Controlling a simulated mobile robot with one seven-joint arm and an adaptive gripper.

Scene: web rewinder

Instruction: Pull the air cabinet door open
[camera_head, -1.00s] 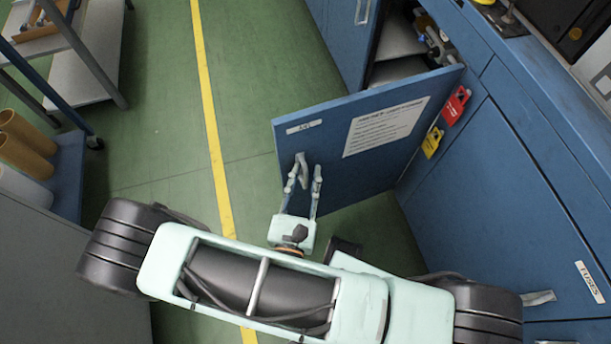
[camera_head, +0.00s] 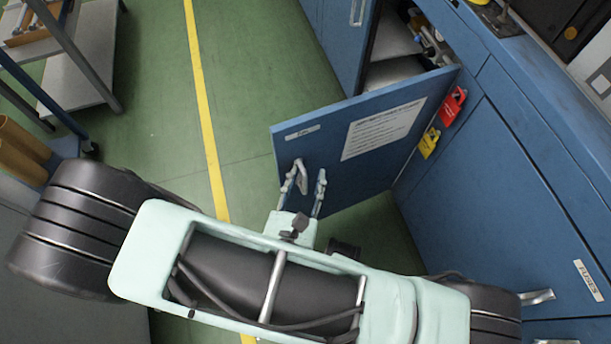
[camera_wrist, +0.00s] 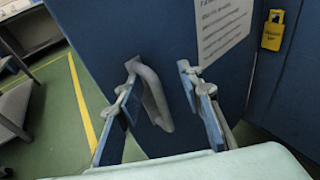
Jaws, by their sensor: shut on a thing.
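The blue air cabinet door (camera_head: 335,185) stands well open, swung out from the blue cabinet on the right, with its interior partly showing. A small label and a white printed sheet are on its face. Its grey bar handle (camera_head: 302,176) is near the free edge, and the handle (camera_wrist: 152,98) also shows in the wrist view. My gripper (camera_head: 309,174) is at the door face with its fingers on either side of the handle, shut on it. In the wrist view, the handle lies between the fingers of my gripper (camera_wrist: 158,72), closer to the left one.
A red padlock tag (camera_head: 453,106) and a yellow one (camera_head: 429,143) hang beside the door's hinge side. The cabinet door marked fuses (camera_head: 500,210) is shut at the right. A shelf trolley (camera_head: 80,80) stands at the left. Green floor with a yellow line (camera_head: 205,110) is clear between.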

